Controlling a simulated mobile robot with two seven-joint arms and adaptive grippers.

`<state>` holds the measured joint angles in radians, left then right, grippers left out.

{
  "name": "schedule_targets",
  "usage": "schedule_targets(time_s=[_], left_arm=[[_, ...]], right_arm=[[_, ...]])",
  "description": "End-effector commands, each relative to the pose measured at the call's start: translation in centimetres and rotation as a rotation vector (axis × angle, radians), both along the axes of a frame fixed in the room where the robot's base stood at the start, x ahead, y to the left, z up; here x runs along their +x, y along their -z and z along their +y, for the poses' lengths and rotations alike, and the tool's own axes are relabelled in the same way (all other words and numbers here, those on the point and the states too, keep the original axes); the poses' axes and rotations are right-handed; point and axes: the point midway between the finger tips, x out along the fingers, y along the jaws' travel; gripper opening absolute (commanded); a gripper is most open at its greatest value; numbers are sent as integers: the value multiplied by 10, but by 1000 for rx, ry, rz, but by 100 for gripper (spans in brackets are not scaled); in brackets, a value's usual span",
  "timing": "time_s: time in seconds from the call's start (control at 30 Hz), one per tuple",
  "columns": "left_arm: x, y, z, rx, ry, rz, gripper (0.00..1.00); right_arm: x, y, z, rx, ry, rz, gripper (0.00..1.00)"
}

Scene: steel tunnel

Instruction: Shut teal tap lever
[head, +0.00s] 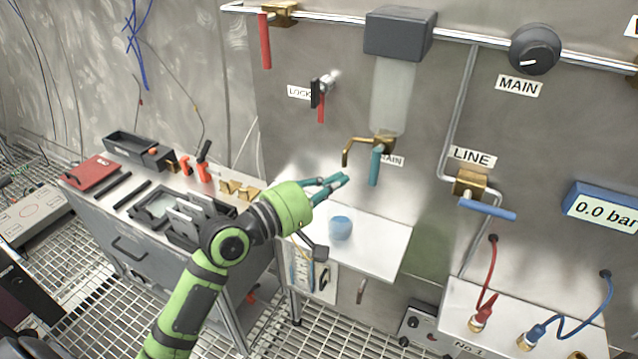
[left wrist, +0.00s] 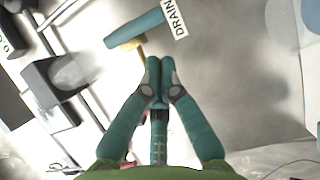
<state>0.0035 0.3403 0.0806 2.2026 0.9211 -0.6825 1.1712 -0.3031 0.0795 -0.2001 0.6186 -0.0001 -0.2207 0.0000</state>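The teal tap lever (head: 375,167) hangs straight down from a brass tap (head: 383,142) beside the partly covered DRAIN label. In the left wrist view the lever (left wrist: 134,29) lies across the top, next to the DRAIN label (left wrist: 171,17). My left gripper (head: 343,181) is just left of and slightly below the lever. Its teal fingertips (left wrist: 160,72) are together with nothing seen between them. In the left wrist view a gap shows between fingertips and lever. My right gripper is not in view.
The brass spout (head: 346,152) sticks out left of the lever. A clear tank (head: 394,95) is above the tap. A blue cup (head: 340,228) stands on a white shelf (head: 385,247) below. A blue-handled LINE valve (head: 487,208) is to the right. A cluttered bench is left.

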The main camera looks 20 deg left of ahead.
Motion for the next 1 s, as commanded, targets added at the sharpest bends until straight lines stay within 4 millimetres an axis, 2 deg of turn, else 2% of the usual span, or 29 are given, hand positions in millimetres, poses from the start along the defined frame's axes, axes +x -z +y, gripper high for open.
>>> schedule_targets(time_s=[0.1, 0.3, 0.77, 1.0], left_arm=[[18, -3, -10, 0, 1, -1, 0], [34, 0, -17, 1, -1, 0, 0], [37, 1, -19, -3, -1, 0, 0], [47, 3, -20, -51, 0, 3, 0]], right_arm=[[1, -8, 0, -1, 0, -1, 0], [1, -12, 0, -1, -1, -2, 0], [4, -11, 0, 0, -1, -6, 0], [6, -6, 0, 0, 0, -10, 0]])
